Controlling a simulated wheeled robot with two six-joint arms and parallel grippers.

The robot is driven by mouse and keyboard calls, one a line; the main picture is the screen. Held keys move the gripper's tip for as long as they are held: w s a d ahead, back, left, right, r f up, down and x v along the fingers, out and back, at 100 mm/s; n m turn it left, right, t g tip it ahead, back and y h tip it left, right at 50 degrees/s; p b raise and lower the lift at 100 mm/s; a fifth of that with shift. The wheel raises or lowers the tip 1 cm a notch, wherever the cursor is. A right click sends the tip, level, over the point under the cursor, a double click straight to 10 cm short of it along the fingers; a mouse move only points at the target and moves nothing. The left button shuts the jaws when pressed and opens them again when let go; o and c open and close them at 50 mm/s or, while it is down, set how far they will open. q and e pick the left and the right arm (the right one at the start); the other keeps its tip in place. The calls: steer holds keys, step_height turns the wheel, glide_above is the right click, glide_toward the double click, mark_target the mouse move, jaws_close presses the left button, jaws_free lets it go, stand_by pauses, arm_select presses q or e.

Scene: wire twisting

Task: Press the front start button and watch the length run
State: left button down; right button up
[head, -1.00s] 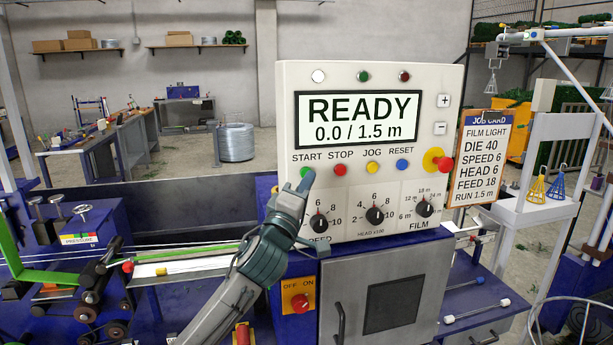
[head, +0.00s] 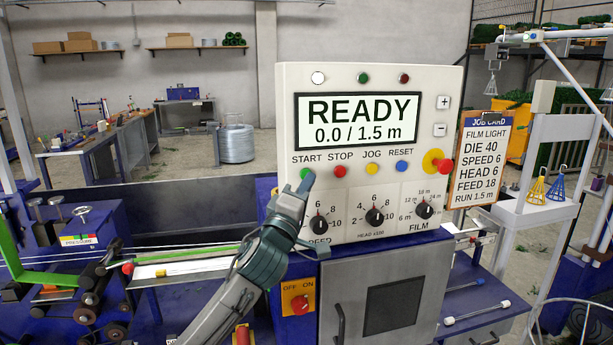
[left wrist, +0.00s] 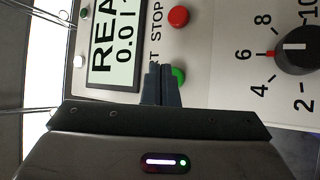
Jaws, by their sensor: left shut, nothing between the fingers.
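The cream control panel (head: 283,110) carries a display (head: 358,120) reading READY and 0.0 / 1.5 m. The green start button (head: 305,173) is at the left of the button row, partly covered by my left gripper (head: 309,177). In the left wrist view the shut, empty fingertips (left wrist: 161,72) lie over the edge of the green button (left wrist: 178,77). I cannot tell whether they touch it. The red stop button (head: 340,170) is just to the right and also shows in the left wrist view (left wrist: 178,16). My right gripper is not in view.
Yellow jog (head: 372,168) and blue reset (head: 402,165) buttons continue the row, with a red emergency knob (head: 445,166) at its right. Dials (head: 375,215) sit below. A job card (head: 480,160) hangs at the right.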

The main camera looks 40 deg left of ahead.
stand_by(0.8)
arm_select(q)
steer(key=shift+w+a+b, duration=0.3)
steer(key=shift+a+b, duration=0.05)
steer(key=shift+b, duration=0.1)
